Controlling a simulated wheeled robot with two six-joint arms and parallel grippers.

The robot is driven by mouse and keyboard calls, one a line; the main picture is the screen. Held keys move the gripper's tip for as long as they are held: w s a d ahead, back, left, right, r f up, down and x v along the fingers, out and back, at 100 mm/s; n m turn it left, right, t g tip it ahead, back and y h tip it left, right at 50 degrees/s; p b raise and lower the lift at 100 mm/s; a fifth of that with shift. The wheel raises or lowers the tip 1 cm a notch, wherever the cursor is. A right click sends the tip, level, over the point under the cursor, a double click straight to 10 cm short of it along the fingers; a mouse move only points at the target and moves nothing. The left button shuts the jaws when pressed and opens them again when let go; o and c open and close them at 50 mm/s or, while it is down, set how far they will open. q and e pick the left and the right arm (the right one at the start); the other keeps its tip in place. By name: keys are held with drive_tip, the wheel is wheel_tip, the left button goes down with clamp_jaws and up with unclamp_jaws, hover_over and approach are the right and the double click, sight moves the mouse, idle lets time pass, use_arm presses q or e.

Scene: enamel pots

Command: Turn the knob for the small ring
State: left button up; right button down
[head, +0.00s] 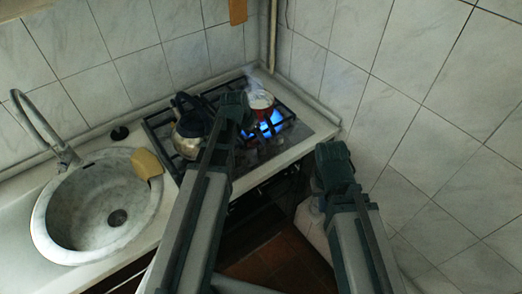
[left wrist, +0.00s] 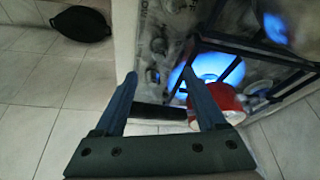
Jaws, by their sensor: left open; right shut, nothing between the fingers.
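The gas stove (head: 300,128) is in the counter's right end. Its steel control strip (left wrist: 158,15) shows in the left wrist view with several knobs, one (left wrist: 157,45) higher up and another (left wrist: 152,75) lower, near the space between my fingers. I cannot tell which knob belongs to the small ring. Blue flame (head: 271,122) burns under a small red-and-white pot (head: 260,101). My left gripper (head: 236,106) reaches over the stove in the head view; its fingers (left wrist: 160,76) are open and empty. My right gripper (head: 335,160) is shut and empty, right of the stove's front.
A metal kettle (head: 190,123) stands on the stove's left side. The red pot's dark handle (left wrist: 160,112) crosses between my left fingers in the wrist picture. A tiled wall (head: 440,130) bounds the right.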

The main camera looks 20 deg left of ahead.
sight(261, 147)
use_arm(q)
drive_tip(key=b+x, duration=0.8)
drive_tip(key=x, duration=0.2)
drive_tip(key=shift+f, duration=0.15)
clamp_jaws()
